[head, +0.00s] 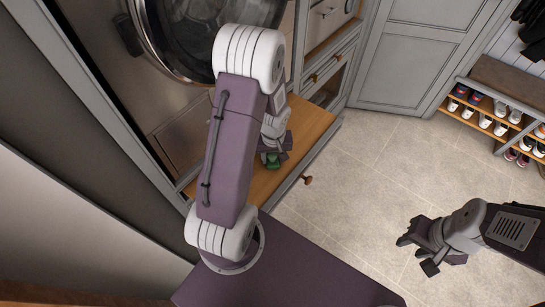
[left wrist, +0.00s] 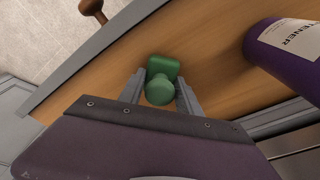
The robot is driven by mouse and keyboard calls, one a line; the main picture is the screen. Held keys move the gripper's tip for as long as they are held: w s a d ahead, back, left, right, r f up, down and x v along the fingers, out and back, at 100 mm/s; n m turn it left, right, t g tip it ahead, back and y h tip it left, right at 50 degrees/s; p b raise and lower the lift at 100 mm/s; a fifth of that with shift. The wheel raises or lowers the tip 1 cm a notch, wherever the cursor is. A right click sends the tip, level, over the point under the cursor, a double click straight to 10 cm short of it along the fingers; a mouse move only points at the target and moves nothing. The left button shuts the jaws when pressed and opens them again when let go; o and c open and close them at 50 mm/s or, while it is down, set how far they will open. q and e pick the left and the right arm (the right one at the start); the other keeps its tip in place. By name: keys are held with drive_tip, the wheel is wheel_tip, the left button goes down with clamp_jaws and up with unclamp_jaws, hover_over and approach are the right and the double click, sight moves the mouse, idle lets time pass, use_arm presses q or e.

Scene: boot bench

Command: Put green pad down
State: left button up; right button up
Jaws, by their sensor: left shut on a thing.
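The green pad (left wrist: 162,68) shows in the left wrist view over a wooden surface, with a round green knob on it. My left gripper (left wrist: 161,88) is shut on the knob, one finger on each side. I cannot tell whether the pad touches the wood. In the head view the green pad (head: 273,161) is small and partly hidden by my left gripper (head: 272,150), above the wooden drawer or shelf (head: 302,126). My right gripper (head: 416,250) is empty over the tiled floor, with its fingers apart.
A purple bottle (left wrist: 287,45) with a white label lies or stands close to the pad in the left wrist view. A wooden knob (head: 307,180) sticks out of the front. A washing machine (head: 170,120) stands behind. A shoe rack (head: 490,118) is at the right.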

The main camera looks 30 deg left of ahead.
sight(273, 157)
use_arm(q)
drive_tip(key=shift+f, duration=0.1)
drive_tip(key=o, duration=1.3)
drive_tip(key=shift+r, duration=0.55)
drive_tip(key=r+p, duration=0.1)
drive_tip(key=r, duration=0.2)
drive_tip(key=r+p, duration=0.1)
drive_tip(key=r, duration=0.3)
drive_tip(key=s+d+r+p, duration=0.1)
drive_tip(key=r, duration=0.3)
drive_tip(key=shift+s+d+r+m+h+p, duration=0.2)
drive_tip(key=shift+s+d+r+m+p, duration=0.25)
drive_tip(key=shift+s+d+m, duration=1)
drive_tip(key=shift+s+d+r+m+h+p, duration=0.25)
drive_tip(key=shift+s+d+r+m, duration=0.3)
drive_tip(key=shift+s+d+m, duration=0.85)
drive_tip(key=shift+s+d+r+m+h+p, duration=0.15)
drive_tip(key=shift+s+d+r+m+p, duration=0.55)
drive_tip(key=shift+d, duration=1.2)
